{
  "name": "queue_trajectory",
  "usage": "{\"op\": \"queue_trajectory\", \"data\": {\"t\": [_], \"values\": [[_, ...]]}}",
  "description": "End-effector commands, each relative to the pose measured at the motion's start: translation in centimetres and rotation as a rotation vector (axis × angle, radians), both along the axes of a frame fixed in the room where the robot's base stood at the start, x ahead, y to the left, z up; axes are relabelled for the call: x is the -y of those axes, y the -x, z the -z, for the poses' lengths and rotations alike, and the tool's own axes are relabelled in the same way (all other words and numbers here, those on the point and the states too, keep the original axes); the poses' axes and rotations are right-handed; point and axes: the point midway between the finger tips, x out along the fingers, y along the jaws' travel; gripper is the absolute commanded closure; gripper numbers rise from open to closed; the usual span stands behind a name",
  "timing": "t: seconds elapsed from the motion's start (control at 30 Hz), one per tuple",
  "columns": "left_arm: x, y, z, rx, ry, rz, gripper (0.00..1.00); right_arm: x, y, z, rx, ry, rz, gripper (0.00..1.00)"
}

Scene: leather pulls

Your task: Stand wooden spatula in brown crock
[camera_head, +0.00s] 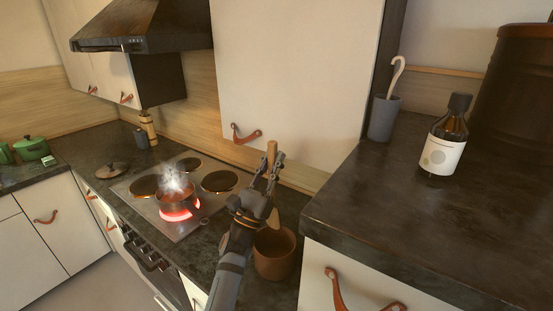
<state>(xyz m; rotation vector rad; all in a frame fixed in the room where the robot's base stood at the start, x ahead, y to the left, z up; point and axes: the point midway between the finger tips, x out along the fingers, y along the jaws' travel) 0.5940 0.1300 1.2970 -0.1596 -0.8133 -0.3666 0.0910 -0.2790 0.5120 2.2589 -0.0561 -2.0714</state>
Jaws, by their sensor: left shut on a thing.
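My left gripper (270,167) is shut on the wooden spatula (272,150). It holds the spatula roughly upright, with one end showing above the fingers. The spatula's lower end shows below the gripper, in line with the mouth of the brown crock (275,263). I cannot tell whether that end is inside the rim or above it. The crock stands upright on the dark counter, beside the higher counter block, and my left arm covers part of its left side. My right gripper is out of view.
A steaming pot (176,196) sits on a red-glowing burner of the hob (203,226) to the left. The higher counter (390,205) at right carries a grey holder (383,119) and a dark bottle (444,140). A wall cabinet (295,70) hangs behind the gripper.

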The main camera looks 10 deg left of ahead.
Motion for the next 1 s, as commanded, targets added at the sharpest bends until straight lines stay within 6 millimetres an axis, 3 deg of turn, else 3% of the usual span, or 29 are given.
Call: {"op": "queue_trajectory", "data": {"t": [0.07, 0.17, 0.47, 0.8, 1.0], "values": [[0.0, 0.0, 0.7, -0.001, 0.0, 0.0, 1.0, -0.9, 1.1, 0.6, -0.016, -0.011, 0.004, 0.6], [0.0, 0.0, 1.6, -0.002, -0.001, 0.001, 1.0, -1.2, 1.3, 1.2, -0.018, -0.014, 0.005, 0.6], [0.0, -0.1, 5.1, -0.002, -0.001, 0.0, 1.0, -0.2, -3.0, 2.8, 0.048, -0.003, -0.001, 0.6], [0.0, -0.1, 8.8, -0.001, 0.0, 0.0, 1.0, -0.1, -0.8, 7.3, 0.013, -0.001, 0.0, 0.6], [0.0, -0.1, 10.8, -0.001, 0.0, 0.0, 1.0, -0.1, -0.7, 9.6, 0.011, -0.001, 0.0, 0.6]]}}
